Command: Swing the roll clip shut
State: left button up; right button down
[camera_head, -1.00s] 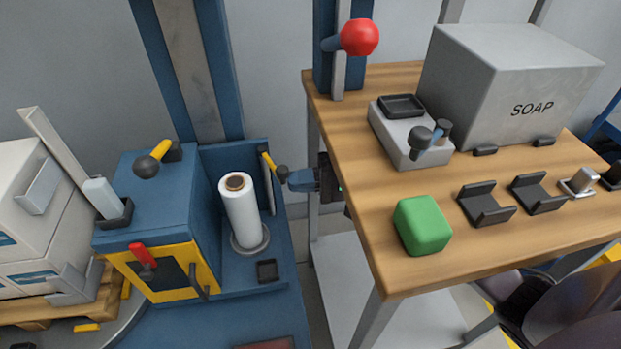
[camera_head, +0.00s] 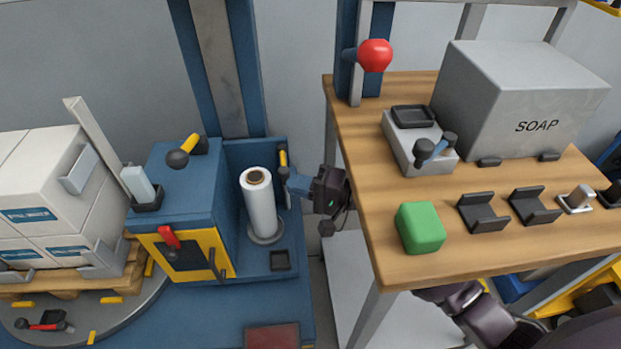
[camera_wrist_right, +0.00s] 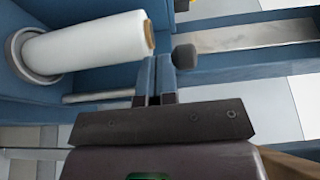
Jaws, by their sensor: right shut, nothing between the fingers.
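The white film roll (camera_head: 259,203) stands upright in the blue machine's bay (camera_head: 232,165); it also shows in the right wrist view (camera_wrist_right: 85,48). The roll clip (camera_head: 283,158), a short yellow arm with a dark knob, is at the bay's right side, apart from the roll in the head view. The dark knob (camera_wrist_right: 184,57) shows just right of my fingertips in the wrist view. My right gripper (camera_head: 290,180) is shut and empty, its tips at the knob; I cannot tell whether they touch. In the wrist view its fingers (camera_wrist_right: 155,72) are together. My left gripper is not in view.
The wooden table (camera_head: 350,110) stands close right of my right gripper, with a green block (camera_head: 420,227) and a soap box (camera_head: 520,100) on it. A yellow-handled lever (camera_head: 186,150) and a red handle (camera_head: 170,238) are on the machine. Stacked cartons (camera_head: 50,190) stand left.

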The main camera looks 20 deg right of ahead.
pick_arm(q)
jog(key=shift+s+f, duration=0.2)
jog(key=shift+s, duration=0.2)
pick_arm(e)
jog(key=shift+w+a+f+m+t+h, duration=0.15)
jog(key=shift+a+m+t+h, duration=0.15)
jog(key=shift+a, duration=0.35)
jog(key=shift+w+a+r+m+t+h, duration=0.1)
jog(key=shift+a+m+t+h, duration=0.15)
jog(key=shift+a, duration=0.35)
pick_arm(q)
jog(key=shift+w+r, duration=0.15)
